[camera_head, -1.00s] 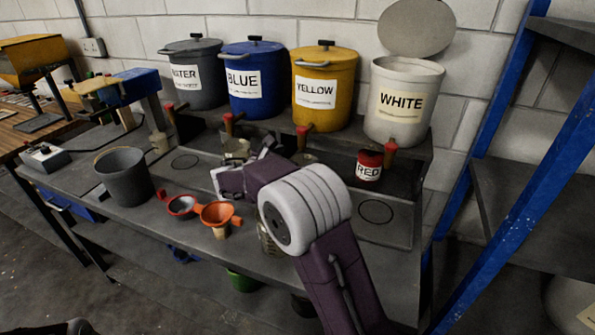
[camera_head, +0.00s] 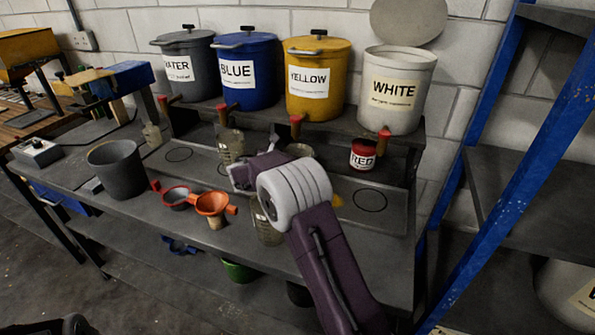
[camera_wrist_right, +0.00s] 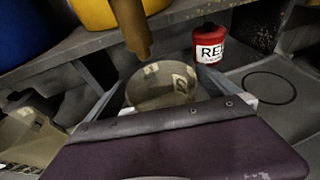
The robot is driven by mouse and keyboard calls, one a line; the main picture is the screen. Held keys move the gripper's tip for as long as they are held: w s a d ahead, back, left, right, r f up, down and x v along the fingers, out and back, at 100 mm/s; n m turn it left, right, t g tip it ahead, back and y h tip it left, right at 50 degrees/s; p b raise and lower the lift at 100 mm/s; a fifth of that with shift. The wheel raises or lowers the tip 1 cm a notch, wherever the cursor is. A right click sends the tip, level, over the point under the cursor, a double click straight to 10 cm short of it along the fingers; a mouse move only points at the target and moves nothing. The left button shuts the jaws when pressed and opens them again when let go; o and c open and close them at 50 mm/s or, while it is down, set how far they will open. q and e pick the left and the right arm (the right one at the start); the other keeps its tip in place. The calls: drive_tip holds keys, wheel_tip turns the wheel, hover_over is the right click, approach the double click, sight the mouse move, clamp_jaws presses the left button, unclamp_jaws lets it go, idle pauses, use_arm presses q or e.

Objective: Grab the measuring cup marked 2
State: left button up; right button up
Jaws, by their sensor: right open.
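My right gripper (camera_head: 268,168) is over the bench below the yellow bucket, its fingers mostly hidden in the head view. In the right wrist view its jaws are open, with a translucent measuring cup (camera_wrist_right: 160,88) between or just beyond them; contact is unclear. That cup stands under the yellow tap (camera_wrist_right: 132,28), and its mark is not clearly readable. In the head view, part of this cup (camera_head: 300,150) shows behind the gripper. Another cup (camera_head: 230,146) stands under the blue tap, and one (camera_head: 266,224) stands at the front, partly behind my arm. My left gripper is not in view.
WATER (camera_head: 188,68), BLUE (camera_head: 249,75), YELLOW (camera_head: 316,78) and WHITE (camera_head: 397,92) buckets stand on the raised shelf. A red jar (camera_head: 363,155) is right of the gripper. A grey bucket (camera_head: 119,170) and orange funnel (camera_head: 212,204) are at left.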

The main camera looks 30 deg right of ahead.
drive_tip(key=shift+w+d+f, duration=0.2)
drive_tip(key=shift+w+d, duration=0.05)
drive_tip(key=shift+d, duration=0.15)
